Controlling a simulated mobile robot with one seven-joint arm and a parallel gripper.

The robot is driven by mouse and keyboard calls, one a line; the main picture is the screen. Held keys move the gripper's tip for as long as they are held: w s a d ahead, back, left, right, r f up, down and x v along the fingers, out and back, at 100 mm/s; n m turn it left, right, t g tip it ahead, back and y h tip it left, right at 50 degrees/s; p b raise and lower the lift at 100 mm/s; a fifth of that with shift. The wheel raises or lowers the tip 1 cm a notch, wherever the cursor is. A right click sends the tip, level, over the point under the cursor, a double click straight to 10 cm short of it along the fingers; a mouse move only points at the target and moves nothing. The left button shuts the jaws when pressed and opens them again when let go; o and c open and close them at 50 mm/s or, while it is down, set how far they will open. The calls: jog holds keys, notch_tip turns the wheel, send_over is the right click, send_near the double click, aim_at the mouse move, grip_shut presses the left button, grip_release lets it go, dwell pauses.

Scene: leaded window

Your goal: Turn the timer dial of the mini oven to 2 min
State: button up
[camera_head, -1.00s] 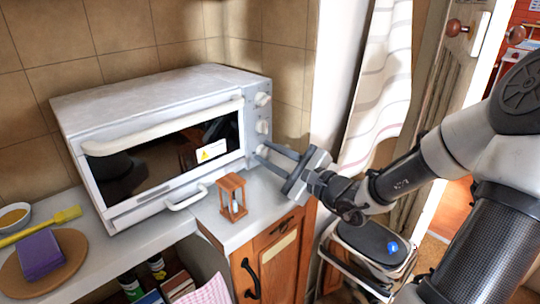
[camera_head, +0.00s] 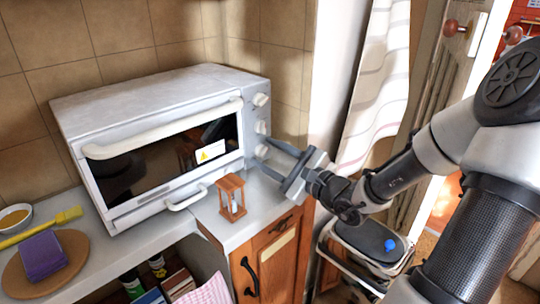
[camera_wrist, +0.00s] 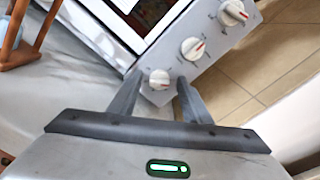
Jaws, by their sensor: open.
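The white mini oven (camera_head: 160,84) stands on the counter with its door shut. Its right front panel carries three white dials in a column: top (camera_head: 261,99), middle (camera_head: 261,127) and bottom (camera_head: 261,151). In the wrist view, the bottom dial (camera_wrist: 159,79) sits between the fingertips of my open gripper (camera_wrist: 157,84), with a finger on each side; contact cannot be told. The labels are too small to read, so which dial is the timer cannot be told.
A wooden hourglass (camera_head: 231,197) stands on the counter in front of the oven, left of my gripper. A round board (camera_head: 75,262) with a purple block (camera_head: 42,256) lies at left. A striped curtain (camera_head: 378,90) hangs to the right.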

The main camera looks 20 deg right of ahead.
jog(key=shift+s, duration=0.1)
jog(key=p+v, duration=0.3)
jog(key=v, duration=1.4)
jog(key=shift+s+d+f, duration=0.1)
